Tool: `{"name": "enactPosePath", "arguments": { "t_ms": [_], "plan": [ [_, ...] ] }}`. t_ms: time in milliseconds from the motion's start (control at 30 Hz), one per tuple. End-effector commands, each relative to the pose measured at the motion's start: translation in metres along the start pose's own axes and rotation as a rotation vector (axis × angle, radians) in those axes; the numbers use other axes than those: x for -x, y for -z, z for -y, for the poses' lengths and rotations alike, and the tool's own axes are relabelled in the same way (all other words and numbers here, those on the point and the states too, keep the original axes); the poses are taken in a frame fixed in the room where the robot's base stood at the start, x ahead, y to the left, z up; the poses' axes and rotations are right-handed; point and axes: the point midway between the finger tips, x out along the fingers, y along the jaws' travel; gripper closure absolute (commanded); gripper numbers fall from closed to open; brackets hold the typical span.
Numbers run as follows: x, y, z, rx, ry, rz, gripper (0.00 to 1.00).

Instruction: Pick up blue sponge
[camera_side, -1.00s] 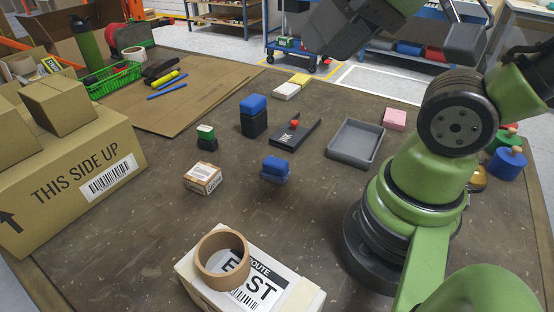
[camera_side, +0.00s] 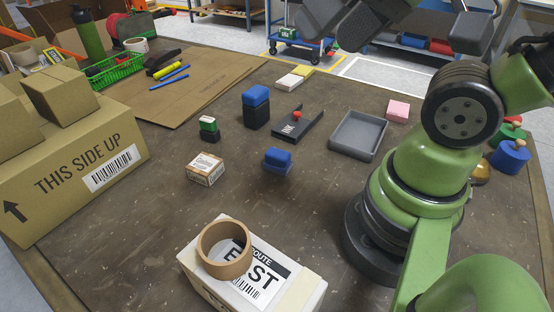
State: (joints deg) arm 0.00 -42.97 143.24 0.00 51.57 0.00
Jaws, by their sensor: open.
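Two blue blocks that could be the sponge are in the side view. One blue block (camera_side: 278,156) lies on a darker blue piece at mid-table. The other blue block (camera_side: 256,95) sits on top of a tall black block farther back. I cannot tell from the picture which is the sponge. My gripper (camera_side: 332,36) is at the top edge, partly cut off, high above the far side of the table. Its dark jaws look apart, with nothing visible between them, and it is clear of both blue blocks.
A grey tray (camera_side: 358,135), a dark open holder (camera_side: 298,125) with a red ball and a small green-and-white block (camera_side: 208,126) stand near the blue blocks. A small carton (camera_side: 205,169) and a white box (camera_side: 285,292) with a tape roll are nearer. A pink block (camera_side: 397,110) lies right.

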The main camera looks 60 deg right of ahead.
Motion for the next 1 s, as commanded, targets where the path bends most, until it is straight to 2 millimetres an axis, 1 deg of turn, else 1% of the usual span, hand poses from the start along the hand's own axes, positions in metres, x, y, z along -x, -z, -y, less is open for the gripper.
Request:
{"name": "enactPosePath", "arguments": {
  "t_ms": [267, 367, 433, 567, 733, 867, 900, 1000],
  "plan": [
    [-0.002, 0.003, 0.000, 0.005, -0.010, 0.010, 0.28],
    [-0.011, 0.011, -0.002, 0.024, -0.044, 0.049, 0.28],
    [-0.023, 0.020, -0.005, 0.051, -0.082, 0.093, 0.28],
    [-0.054, 0.039, -0.016, 0.116, -0.160, 0.203, 0.28],
    [-0.104, 0.054, -0.037, 0.210, -0.237, 0.360, 0.28],
    [-0.147, 0.054, -0.060, 0.281, -0.275, 0.491, 0.28],
    [-0.160, 0.053, -0.067, 0.302, -0.282, 0.529, 0.28],
    [-0.188, 0.045, -0.085, 0.350, -0.292, 0.619, 0.28]
  ]
}}
